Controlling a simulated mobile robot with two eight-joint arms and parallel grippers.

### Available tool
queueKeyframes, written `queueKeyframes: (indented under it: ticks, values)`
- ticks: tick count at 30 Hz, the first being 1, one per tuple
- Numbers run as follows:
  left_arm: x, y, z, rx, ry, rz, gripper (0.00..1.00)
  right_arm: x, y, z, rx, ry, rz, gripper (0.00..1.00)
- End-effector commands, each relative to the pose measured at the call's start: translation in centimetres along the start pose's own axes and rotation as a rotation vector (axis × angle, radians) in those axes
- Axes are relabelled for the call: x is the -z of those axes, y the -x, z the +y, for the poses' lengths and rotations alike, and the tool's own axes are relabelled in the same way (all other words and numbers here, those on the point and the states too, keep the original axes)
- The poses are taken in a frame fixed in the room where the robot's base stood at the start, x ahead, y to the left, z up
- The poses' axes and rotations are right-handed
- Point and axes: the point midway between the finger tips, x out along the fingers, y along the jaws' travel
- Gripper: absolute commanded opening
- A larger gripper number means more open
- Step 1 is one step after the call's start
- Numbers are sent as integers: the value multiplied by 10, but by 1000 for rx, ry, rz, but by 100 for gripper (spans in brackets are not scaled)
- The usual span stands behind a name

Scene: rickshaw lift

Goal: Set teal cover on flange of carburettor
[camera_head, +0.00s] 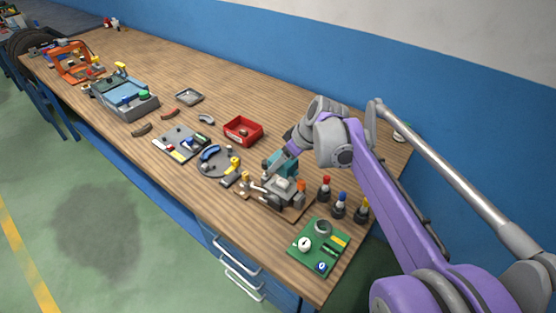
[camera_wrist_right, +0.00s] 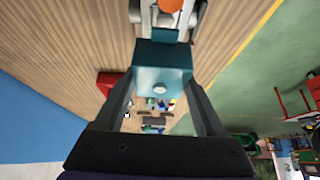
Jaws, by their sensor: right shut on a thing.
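The teal cover (camera_head: 281,166) is a boxy block held in my right gripper (camera_head: 287,153). In the right wrist view the teal cover (camera_wrist_right: 162,58) sits between the two dark fingers of my right gripper (camera_wrist_right: 163,78), which are shut on it. The grey carburettor (camera_head: 287,196) stands on the table just in front of the cover in the head view. Its grey body with an orange part (camera_wrist_right: 170,6) shows at the top edge of the wrist view. The cover hides part of it, and I cannot tell whether they touch. My left gripper is out of view.
A red tray (camera_head: 243,130), a round grey plate with parts (camera_head: 220,162) and a grey board (camera_head: 180,143) lie to the left. Several dark bottles with coloured caps (camera_head: 340,205) and a green board (camera_head: 318,247) stand near the carburettor.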

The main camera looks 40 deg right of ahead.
Motion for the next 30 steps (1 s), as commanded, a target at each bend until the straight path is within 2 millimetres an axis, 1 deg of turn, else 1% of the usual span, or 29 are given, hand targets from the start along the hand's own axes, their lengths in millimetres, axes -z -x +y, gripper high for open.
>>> queueKeyframes:
  ticks: [8, 17, 24, 30]
  values:
    - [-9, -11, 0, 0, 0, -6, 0, -8, -13, 0, 0, 0, -1, 14]
    - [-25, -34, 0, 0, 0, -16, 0, -22, -38, 0, 0, 0, -1, 14]
    - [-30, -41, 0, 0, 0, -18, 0, -31, -53, 0, 0, 0, 0, 14]
    - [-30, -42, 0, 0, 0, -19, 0, -32, -56, 0, 0, 0, 0, 14]
